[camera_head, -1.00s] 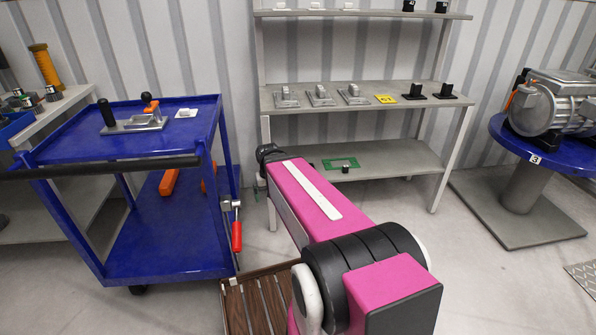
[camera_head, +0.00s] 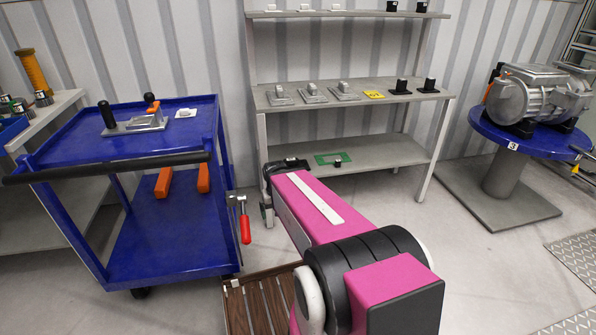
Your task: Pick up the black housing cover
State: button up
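Several small black parts on plates stand on the shelf rack. Two black parts (camera_head: 401,87) (camera_head: 428,87) are at the right of the middle shelf, and two more black parts (camera_head: 393,6) (camera_head: 421,7) are on the top shelf. A small black part (camera_head: 337,162) is by a green-edged frame on the lower shelf. I cannot tell which is the housing cover. My pink arm reaches toward the rack's lower left. The black end of my gripper (camera_head: 287,166) shows just past the arm, near the lower shelf's left end; its fingers are not clear.
A blue cart (camera_head: 75,150) stands left, carrying a grey clamp fixture (camera_head: 137,124) on top. A red-handled tool (camera_head: 245,228) hangs at its right side. A wooden slatted surface (camera_head: 258,305) is below my arm. A motor (camera_head: 535,95) sits on a round blue table (camera_head: 500,142) at right.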

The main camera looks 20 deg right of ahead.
aim_at(294, 163)
jog(key=k+j+z, duration=0.35)
jog(key=j, duration=0.2)
jog(key=k+j+z, duration=0.35)
jog(key=i+l+u, duration=0.1)
jog(key=i+l, duration=0.25)
jog(key=i+l+u, duration=0.1)
jog(key=i+l, duration=0.2)
jog(key=i+l+u, duration=0.1)
jog(key=i+l, duration=0.2)
jog(key=l, duration=0.2)
jog(key=i+l+u, duration=0.1)
jog(key=i+l, duration=0.2)
jog(key=i+l+u, duration=0.1)
jog(key=i+l, duration=0.15)
jog(key=l, duration=0.3)
jog(key=i+l, duration=0.35)
jog(key=i, duration=0.2)
jog(key=i+u, duration=0.05)
